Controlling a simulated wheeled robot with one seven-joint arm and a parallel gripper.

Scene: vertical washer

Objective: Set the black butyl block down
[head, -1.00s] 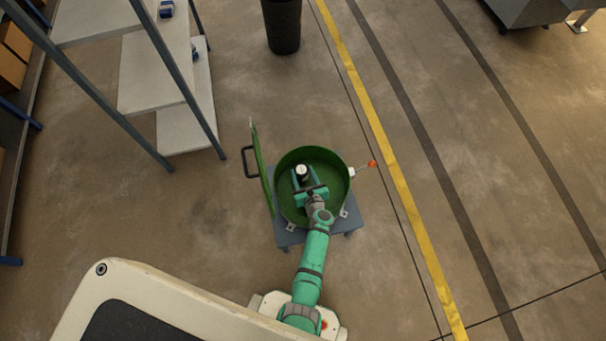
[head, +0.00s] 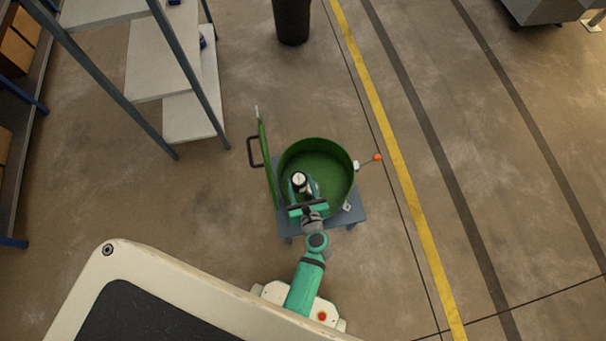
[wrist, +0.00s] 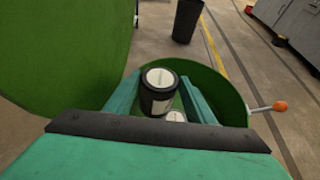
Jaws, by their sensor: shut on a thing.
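The black butyl block (head: 299,181) is a black cylinder with a white top and a pale label band. My gripper (head: 302,184) is shut on it, with a teal finger on either side. In the wrist view the block (wrist: 157,104) sits upright between the fingers of my gripper (wrist: 160,88). The green round washer tub (head: 332,182) is open at the top, and the block shows over its near left part. I cannot tell whether the block touches the floor of the tub. A second white round top (wrist: 176,116) shows partly behind the block, low between the fingers.
The green lid (head: 266,168) stands open at the tub's left, with a black handle (head: 253,152). An orange-tipped lever (head: 377,157) sticks out on the right. The tub stands on a grey-blue stand (head: 355,208). A shelf rack (head: 190,118) and dark bin (head: 292,20) stand farther off.

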